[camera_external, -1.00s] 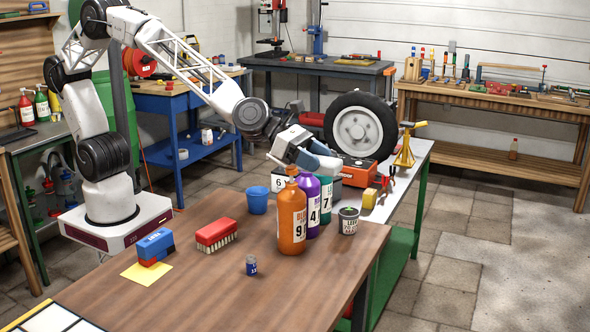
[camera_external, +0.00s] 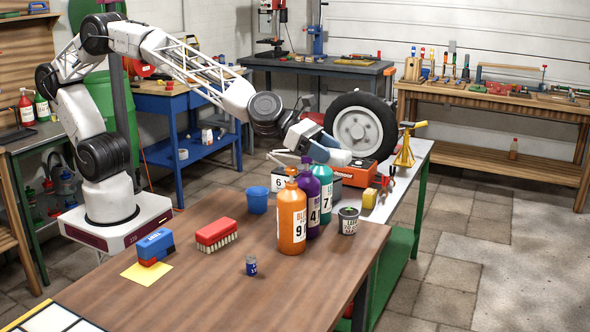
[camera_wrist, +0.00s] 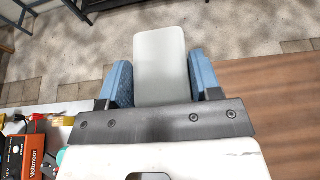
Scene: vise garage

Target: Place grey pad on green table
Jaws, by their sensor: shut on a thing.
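In the wrist view a flat pale grey pad (camera_wrist: 160,58) with rounded corners sits between the two blue fingers of my gripper (camera_wrist: 160,82). My gripper is shut on it and holds it in the air. The green table (camera_external: 424,149) has green legs and a light top, and stands behind and right of the brown table. Its light top also shows at the lower left of the wrist view.
On the green table are a tyre (camera_external: 360,131), a red-orange Voltmoor box (camera_external: 357,173), a yellow block (camera_external: 370,199) and a yellow stand (camera_external: 405,148). Orange (camera_external: 292,217), purple and teal bottles stand tall on the brown table (camera_external: 215,275), beside a labelled cup (camera_external: 348,220).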

